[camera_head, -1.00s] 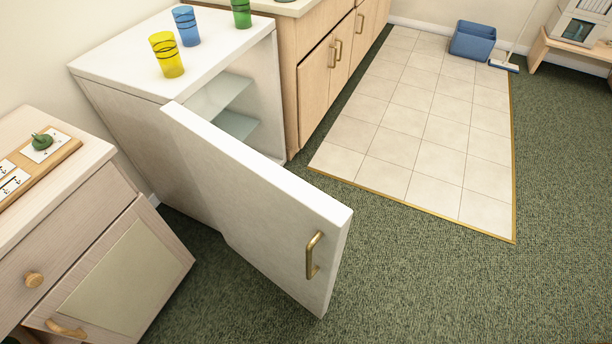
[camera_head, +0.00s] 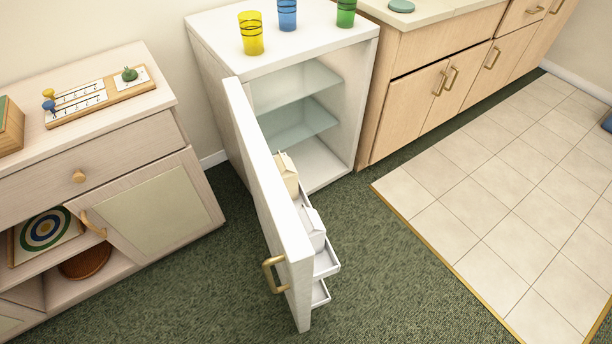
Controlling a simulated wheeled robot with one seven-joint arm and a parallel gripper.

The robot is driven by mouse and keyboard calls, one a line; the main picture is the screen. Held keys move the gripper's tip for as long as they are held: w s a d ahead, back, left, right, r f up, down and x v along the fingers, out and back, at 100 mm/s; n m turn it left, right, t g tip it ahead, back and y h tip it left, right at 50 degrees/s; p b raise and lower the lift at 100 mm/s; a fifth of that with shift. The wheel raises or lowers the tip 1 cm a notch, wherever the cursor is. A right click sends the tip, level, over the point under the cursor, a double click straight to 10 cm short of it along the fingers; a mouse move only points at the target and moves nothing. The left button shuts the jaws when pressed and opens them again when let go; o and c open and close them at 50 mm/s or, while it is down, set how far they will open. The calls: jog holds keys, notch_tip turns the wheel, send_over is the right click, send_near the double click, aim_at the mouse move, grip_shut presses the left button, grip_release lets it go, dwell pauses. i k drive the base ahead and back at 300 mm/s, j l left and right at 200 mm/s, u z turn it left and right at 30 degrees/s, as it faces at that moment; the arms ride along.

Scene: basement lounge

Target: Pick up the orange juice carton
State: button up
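Two gable-top cartons stand in the upper bin (camera_head: 328,264) on the inner side of the open fridge door (camera_head: 262,200). The cream-coloured carton (camera_head: 287,174) is nearer the hinge. The white carton (camera_head: 312,228) is nearer the door's free edge. The door edge hides part of both, and no label can be read, so I cannot tell which, if either, is orange juice. The small white fridge (camera_head: 215,90) stands open, and the visible parts of its glass shelves (camera_head: 300,122) are bare. My gripper is not in view.
Yellow (camera_head: 251,34), blue (camera_head: 287,14) and green (camera_head: 346,12) cups stand on the fridge. A wooden cabinet (camera_head: 150,205) is at left, with free carpet between it and the door. A counter (camera_head: 410,110) stands right of the fridge. Carpet (camera_head: 400,290) right of the door is clear.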

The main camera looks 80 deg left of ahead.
aim_at(289, 175)
jog(key=i+u, duration=0.2)
jog(key=u, duration=0.2)
jog(key=i+l+u, duration=0.15)
jog(key=u, duration=0.3)
jog(key=i+l+u, duration=0.2)
jog(key=u, duration=0.2)
jog(key=i+l+u, duration=0.1)
jog(key=u, duration=0.35)
jog(key=i+l+u, duration=0.2)
jog(key=u, duration=0.2)
jog(key=i+l+u, duration=0.1)
jog(key=u, duration=0.35)
jog(key=l+u, duration=0.3)
jog(key=u, duration=0.15)
jog(key=i+l+u, duration=0.1)
jog(key=l+u, duration=0.15)
jog(key=u, duration=0.15)
jog(key=l+u, duration=0.4)
